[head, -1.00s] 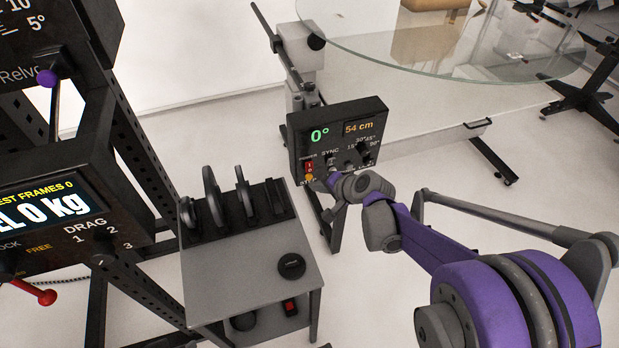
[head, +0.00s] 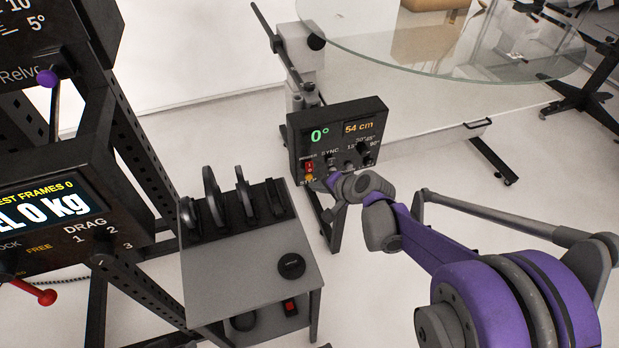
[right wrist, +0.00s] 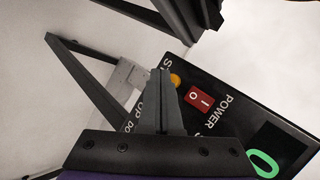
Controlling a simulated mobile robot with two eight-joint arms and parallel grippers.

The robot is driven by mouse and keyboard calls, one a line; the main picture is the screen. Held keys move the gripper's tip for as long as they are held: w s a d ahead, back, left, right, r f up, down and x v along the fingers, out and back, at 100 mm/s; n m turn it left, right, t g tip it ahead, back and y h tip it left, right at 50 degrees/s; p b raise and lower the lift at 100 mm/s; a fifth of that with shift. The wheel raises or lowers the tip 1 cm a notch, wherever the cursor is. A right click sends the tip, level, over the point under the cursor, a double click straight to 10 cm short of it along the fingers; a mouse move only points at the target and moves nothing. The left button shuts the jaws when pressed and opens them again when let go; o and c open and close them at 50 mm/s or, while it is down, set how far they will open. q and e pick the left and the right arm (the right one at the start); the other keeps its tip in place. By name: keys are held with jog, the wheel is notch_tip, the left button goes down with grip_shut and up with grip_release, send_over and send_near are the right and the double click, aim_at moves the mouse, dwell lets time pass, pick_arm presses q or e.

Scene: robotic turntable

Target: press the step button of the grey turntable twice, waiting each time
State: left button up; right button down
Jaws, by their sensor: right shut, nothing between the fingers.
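The turntable's black control box (head: 375,112) stands at the middle of the head view, showing a green 0° and an orange 54 cm. Its round orange button (head: 309,177), labelled starting "ST", is at the panel's lower left, below the red power switch (head: 310,166). My right gripper (head: 322,185) is shut and empty, just beside the button. In the right wrist view, the closed fingertips (right wrist: 163,73) appear right beside the orange button (right wrist: 175,80), partly covering its label. I cannot tell whether they touch it. My left gripper is out of view.
A large round glass top (head: 440,50) is behind the box. A grey stand (head: 245,275) with black slotted discs is left of my right arm. A black rack with a kg display (head: 45,200) fills the left side. White floor lies between.

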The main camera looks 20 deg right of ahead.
jog(key=shift+w, duration=0.2)
dwell(0.3)
jog(key=shift+w, duration=0.25)
